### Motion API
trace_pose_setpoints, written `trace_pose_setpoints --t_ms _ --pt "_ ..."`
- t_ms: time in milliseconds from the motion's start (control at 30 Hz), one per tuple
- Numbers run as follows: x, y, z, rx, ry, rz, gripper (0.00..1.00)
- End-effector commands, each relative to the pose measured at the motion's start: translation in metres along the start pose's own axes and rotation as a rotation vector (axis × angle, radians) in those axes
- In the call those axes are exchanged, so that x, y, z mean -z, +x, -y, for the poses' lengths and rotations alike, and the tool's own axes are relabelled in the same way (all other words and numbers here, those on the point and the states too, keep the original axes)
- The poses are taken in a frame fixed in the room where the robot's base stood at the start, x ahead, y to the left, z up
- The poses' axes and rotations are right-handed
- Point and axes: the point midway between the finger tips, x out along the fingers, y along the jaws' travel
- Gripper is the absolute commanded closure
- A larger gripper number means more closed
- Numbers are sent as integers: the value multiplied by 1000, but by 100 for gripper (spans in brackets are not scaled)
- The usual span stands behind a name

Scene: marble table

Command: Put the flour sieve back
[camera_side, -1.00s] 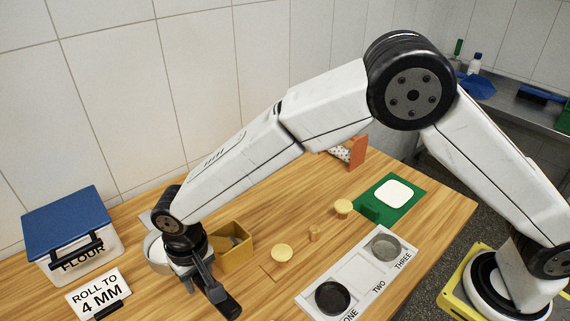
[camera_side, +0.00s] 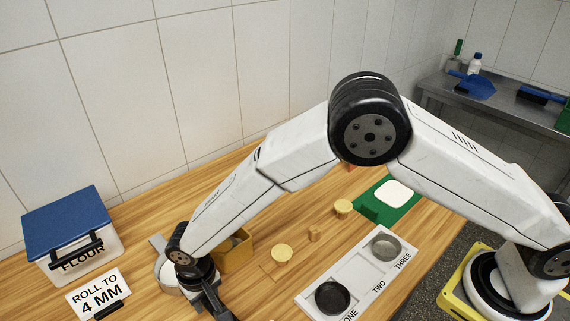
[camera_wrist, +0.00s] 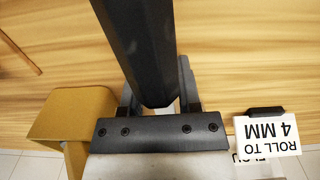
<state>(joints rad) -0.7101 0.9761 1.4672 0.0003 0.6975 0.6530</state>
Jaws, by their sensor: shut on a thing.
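My gripper (camera_side: 203,290) is low over the left part of the wooden table, left of and in front of the tan box. It is shut on the dark handle of the flour sieve, which shows large in the wrist view (camera_wrist: 145,50). I cannot tell whether the sieve touches the table. A flat grey piece (camera_side: 157,243) shows just behind the bowl; what it belongs to is unclear.
A blue-lidded flour tub (camera_side: 70,235) and a "ROLL TO 4 MM" card (camera_side: 97,294) stand at left. The tan box (camera_side: 238,256) is close beside my gripper. Dough pieces (camera_side: 282,253), a numbered tray (camera_side: 350,275) and a green board (camera_side: 388,205) lie right.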

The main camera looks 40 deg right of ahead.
Motion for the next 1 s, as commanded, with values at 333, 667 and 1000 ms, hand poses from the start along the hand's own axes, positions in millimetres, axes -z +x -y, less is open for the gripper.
trace_pose_setpoints --t_ms 333,667,1000 --pt "1 1 1 2 0 -3 100" --pt "1 8 1 2 0 -3 100" --pt "0 8 0 1 0 -1 22"
